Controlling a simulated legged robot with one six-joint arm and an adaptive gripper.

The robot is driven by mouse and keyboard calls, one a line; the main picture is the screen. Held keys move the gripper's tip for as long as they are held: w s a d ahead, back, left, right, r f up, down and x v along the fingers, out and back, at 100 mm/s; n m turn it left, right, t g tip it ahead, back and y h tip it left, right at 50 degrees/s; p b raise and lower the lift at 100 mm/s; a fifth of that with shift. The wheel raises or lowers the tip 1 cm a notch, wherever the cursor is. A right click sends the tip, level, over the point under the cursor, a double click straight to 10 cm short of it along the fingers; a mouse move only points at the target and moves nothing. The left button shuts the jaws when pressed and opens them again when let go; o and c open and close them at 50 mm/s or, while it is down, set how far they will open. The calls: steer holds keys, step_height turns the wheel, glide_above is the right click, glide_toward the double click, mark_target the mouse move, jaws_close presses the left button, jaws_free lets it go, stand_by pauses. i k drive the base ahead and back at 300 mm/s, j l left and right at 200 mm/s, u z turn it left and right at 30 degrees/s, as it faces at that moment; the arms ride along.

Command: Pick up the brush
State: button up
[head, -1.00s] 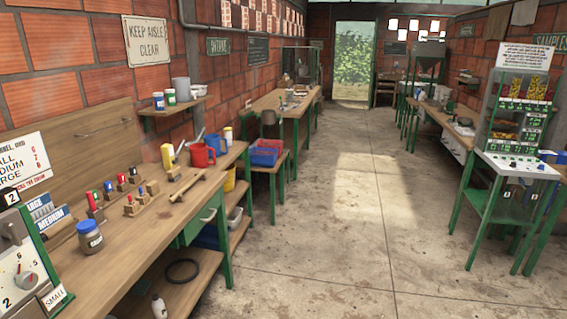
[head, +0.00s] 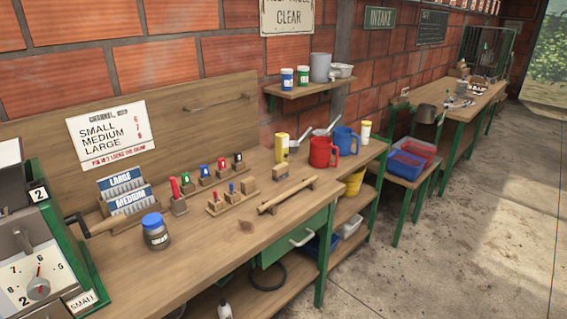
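I cannot clearly pick out a brush. A slim wooden stick (head: 287,195) lies across small rests on the wooden workbench (head: 215,257), near its front edge. A small light wooden block (head: 280,172) stands just behind it. I cannot tell whether any of these is the brush. My gripper is not in view.
A blue-lidded jar (head: 156,233), a red mug (head: 322,152), a blue mug (head: 346,140) and a yellow container (head: 282,148) stand on the bench. Coloured markers (head: 205,175) stand in wooden blocks. A green drawer (head: 293,240) faces the aisle. Open floor (head: 470,230) lies to the right.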

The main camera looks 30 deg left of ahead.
mark_target(280, 172)
steer(key=i+j+z, duration=0.1)
steer(key=i, duration=1.4)
steer(key=i+u, duration=0.25)
steer(key=i, duration=0.2)
steer(key=i+l+u, duration=0.25)
steer(key=i, duration=0.25)
steer(key=i+u, duration=0.15)
steer(key=u, duration=0.25)
steer(key=i+u, duration=0.1)
steer(key=u, duration=0.25)
steer(key=i+u, duration=0.15)
steer(key=u, duration=0.25)
steer(key=i+u, duration=0.1)
steer(key=u, duration=0.3)
steer(key=i+u, duration=0.25)
steer(key=u, duration=0.2)
steer(key=i+l+u, duration=0.15)
steer(key=u, duration=0.35)
steer(key=i+l+u, duration=0.25)
steer(key=u, duration=0.2)
